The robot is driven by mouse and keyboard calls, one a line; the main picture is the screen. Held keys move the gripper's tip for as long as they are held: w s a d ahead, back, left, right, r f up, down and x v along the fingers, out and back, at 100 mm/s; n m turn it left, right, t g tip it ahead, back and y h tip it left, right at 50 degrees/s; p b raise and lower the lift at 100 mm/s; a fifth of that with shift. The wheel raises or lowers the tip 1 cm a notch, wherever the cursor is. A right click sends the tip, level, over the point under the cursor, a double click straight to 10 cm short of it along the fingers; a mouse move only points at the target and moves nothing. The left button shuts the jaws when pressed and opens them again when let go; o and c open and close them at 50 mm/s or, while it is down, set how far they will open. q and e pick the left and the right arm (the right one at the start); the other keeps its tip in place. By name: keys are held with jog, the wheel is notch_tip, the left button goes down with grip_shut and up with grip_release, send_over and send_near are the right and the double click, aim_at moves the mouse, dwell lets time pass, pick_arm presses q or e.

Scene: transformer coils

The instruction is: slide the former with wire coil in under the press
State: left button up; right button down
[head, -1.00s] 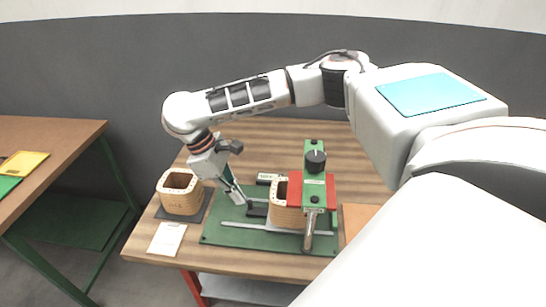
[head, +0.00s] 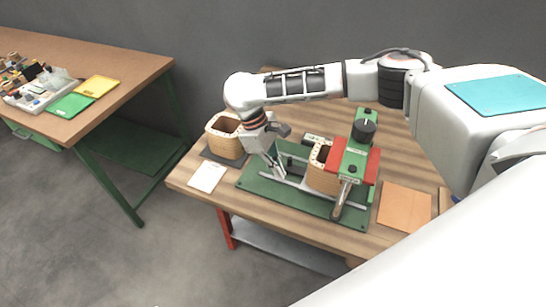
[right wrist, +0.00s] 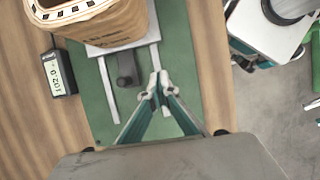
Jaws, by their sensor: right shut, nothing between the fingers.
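The former with wire coil (head: 321,180) is a tan, hollow block on the green press base (head: 255,184). Its right part is under the red plate (head: 369,167) of the green press (head: 357,150); its left part, with the opening, shows. My right gripper (head: 280,176) is shut and empty, pointing down over the base, left of the former and apart from it. In the right wrist view the closed fingertips (right wrist: 158,85) are below the former (right wrist: 115,22), near a small black block (right wrist: 127,70) between two pale rails. My left gripper is not in view.
A second former (head: 226,143) stands on a dark mat at the table's left end, near a white card (head: 206,177). A small display box (head: 316,138) is behind the base. An orange-brown sheet (head: 405,207) lies right of the press. Another bench (head: 120,72) stands at left.

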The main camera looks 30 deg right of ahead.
jog(key=s+d, duration=0.1)
jog(key=s+d+f, duration=0.1)
jog(key=s, duration=0.1)
jog(key=shift+d+f, duration=0.1)
jog(key=shift+d, duration=0.2)
jog(key=shift+s+d, duration=0.15)
jog(key=shift+s, duration=0.1)
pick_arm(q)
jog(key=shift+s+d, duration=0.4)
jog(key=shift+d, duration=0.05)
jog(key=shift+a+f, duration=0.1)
